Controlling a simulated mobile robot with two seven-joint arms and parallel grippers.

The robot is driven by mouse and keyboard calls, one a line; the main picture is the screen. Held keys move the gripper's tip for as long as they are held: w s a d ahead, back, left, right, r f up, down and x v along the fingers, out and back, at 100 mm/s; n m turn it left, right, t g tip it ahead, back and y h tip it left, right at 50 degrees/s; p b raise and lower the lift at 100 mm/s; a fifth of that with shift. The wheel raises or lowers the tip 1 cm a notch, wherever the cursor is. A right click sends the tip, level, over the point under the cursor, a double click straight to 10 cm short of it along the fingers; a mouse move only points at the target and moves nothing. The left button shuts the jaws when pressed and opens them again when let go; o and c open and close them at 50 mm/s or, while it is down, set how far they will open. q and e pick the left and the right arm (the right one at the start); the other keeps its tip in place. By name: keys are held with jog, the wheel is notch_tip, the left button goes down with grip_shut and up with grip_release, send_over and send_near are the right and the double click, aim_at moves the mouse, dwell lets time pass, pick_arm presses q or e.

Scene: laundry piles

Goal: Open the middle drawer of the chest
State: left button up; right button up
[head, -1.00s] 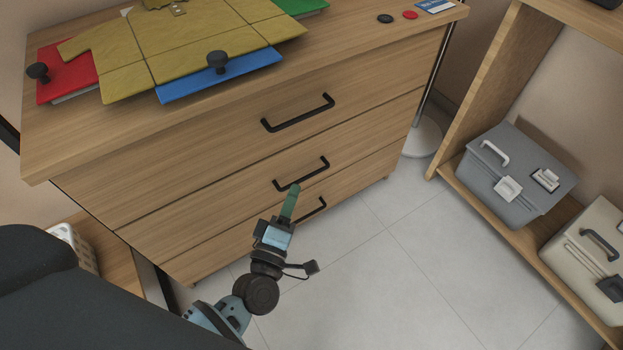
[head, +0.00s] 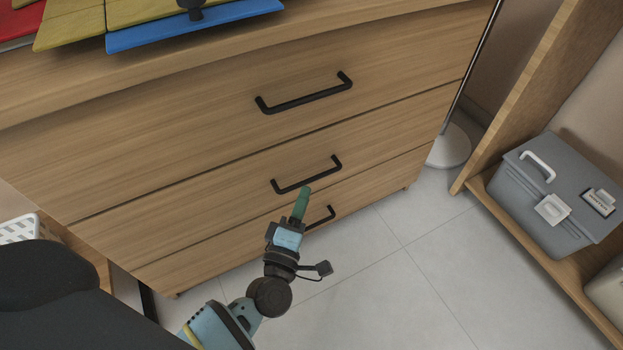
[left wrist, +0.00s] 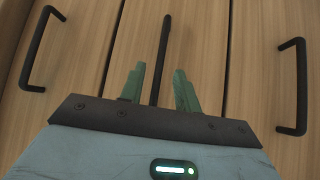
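The wooden chest (head: 180,130) has three drawers, each with a black bar handle, and all look shut. The middle drawer's handle (head: 308,178) is just beyond the green fingertips of my left gripper (head: 302,202) in the head view. In the left wrist view, the middle handle (left wrist: 163,50) runs between the two green fingers of my left gripper (left wrist: 160,88). The fingers are open, with a gap on each side of the bar. The bottom handle (head: 321,216) is partly hidden by the gripper.
Coloured boards, one blue (head: 195,27), lie on the chest top. A wooden shelf (head: 535,85) with a grey toolbox (head: 550,200) stands at the right. A lamp base (head: 449,147) stands beside the chest. The tiled floor (head: 390,290) in front is clear.

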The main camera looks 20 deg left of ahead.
aim_at(311, 179)
pick_arm(q)
jog(key=w, duration=0.2)
jog(key=w+b, duration=0.1)
jog(key=w, duration=0.3)
jog(key=shift+a+r, duration=0.3)
jog(key=shift+r, duration=0.1)
jog(key=shift+s, duration=0.1)
grip_shut()
